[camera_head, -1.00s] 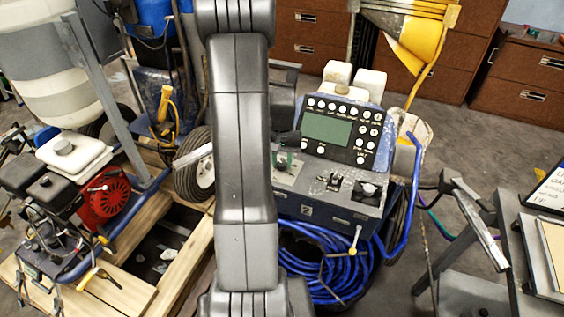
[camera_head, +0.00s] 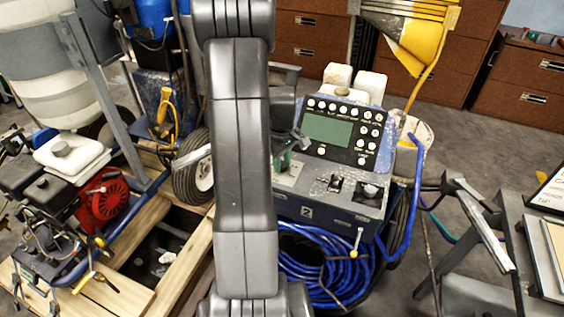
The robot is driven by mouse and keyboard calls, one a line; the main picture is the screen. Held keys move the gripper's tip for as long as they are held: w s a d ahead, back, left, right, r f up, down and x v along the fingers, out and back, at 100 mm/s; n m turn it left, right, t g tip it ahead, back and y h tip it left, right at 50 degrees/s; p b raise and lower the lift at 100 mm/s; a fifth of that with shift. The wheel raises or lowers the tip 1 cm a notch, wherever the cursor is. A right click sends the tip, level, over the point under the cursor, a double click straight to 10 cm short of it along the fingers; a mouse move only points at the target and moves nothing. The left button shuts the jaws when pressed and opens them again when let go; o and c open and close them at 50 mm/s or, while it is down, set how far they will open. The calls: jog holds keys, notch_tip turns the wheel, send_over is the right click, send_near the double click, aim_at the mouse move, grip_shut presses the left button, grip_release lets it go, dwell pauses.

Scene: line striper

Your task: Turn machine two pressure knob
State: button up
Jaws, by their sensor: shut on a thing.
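Machine two (camera_head: 325,208) is the grey-blue line striper right of my arm, with a "2" on its front. Its sloped black panel (camera_head: 343,131) has a grey-green screen and several white buttons. My gripper (camera_head: 290,148) shows only partly beside my arm, low over the light plate (camera_head: 288,172) at the panel's left. It is shut on what appears to be the pressure knob, which the gripper mostly hides. A small green part shows just below the fingers.
A coiled blue hose (camera_head: 325,275) hangs on machine two's front, and a blue handle bar (camera_head: 412,190) rises at its right. Another striper with a red engine (camera_head: 104,195) stands left on a wooden pallet (camera_head: 185,255). A grey workbench (camera_head: 520,240) is at right.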

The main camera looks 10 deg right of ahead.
aim_at(282, 164)
jog(key=shift+n, duration=2)
jog(key=o, duration=1)
jog(key=shift+c, duration=0.2)
jog(key=shift+r, duration=0.1)
notch_tip(282, 164, up, 14)
jog(key=shift+f, duration=0.2)
notch_tip(282, 164, down, 14)
jog(key=shift+r, duration=0.1)
